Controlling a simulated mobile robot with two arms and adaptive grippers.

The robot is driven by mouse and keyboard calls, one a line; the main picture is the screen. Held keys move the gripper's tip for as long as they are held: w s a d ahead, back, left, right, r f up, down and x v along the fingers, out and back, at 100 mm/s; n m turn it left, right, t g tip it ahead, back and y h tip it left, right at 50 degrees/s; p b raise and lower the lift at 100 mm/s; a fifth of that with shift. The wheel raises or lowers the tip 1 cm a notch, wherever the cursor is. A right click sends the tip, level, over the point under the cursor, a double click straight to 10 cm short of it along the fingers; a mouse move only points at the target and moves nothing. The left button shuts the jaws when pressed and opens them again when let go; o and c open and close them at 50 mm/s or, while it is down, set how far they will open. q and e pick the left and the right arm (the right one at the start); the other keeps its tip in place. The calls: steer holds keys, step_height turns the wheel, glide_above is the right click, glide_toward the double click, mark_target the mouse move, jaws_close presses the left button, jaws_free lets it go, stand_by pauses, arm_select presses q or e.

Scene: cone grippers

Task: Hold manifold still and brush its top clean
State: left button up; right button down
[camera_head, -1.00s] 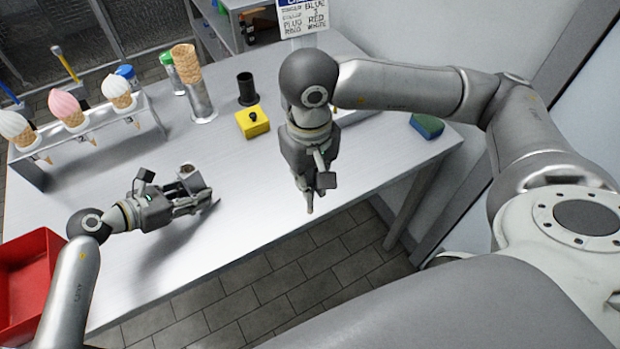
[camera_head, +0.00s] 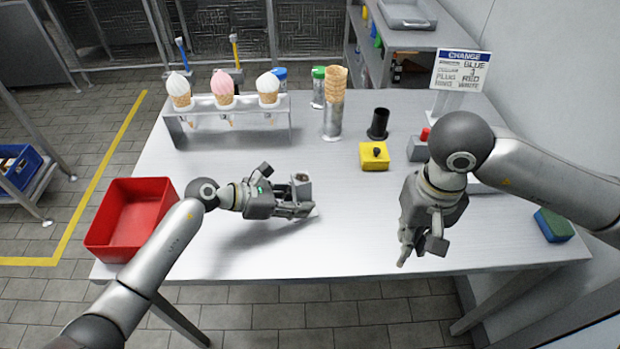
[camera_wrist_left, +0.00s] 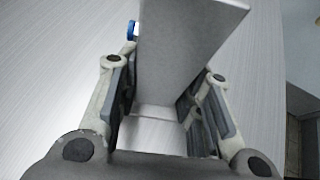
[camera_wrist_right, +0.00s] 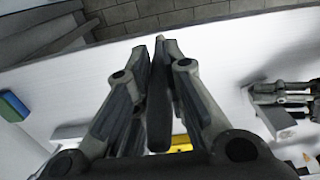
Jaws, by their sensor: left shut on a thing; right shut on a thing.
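The manifold (camera_head: 303,188), a small grey block, stands at the jaws of my left gripper (camera_head: 302,209) over the middle of the table. In the left wrist view the grey block (camera_wrist_left: 185,50) fills the gap between the fingers, which are shut on it. My right gripper (camera_head: 416,246) points down near the table's front edge, to the right of the manifold and apart from it. In the right wrist view its fingers are shut on a thin dark piece (camera_wrist_right: 158,95), seen edge-on. It may be the brush; bristles cannot be made out. The manifold's top is too small to judge.
A red bin (camera_head: 130,215) is at the left. A rack (camera_head: 228,130) of ice cream cones, a cone stack (camera_head: 336,85), a black cup (camera_head: 378,124) and a yellow box (camera_head: 374,157) stand behind. A blue-green sponge (camera_head: 554,225) lies right. The table between the grippers is clear.

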stand_by(0.4)
steer(key=w+a+r, duration=0.6)
steer(key=w+a, duration=0.2)
steer(key=a, duration=0.2)
steer(key=w+a+r, duration=0.6)
steer(key=w+a, duration=0.3)
steer(key=a, duration=0.1)
steer(key=shift+r, duration=0.35)
steer(key=shift+f, duration=0.1)
steer(key=shift+f, duration=2.3)
steer(key=shift+f, duration=0.6)
steer(key=shift+d, duration=0.2)
steer(key=shift+w+d+r, duration=0.1)
steer(key=shift+w+d, duration=0.05)
steer(key=shift+d, duration=0.35)
steer(key=shift+w+d, duration=0.15)
steer(key=shift+d, duration=0.3)
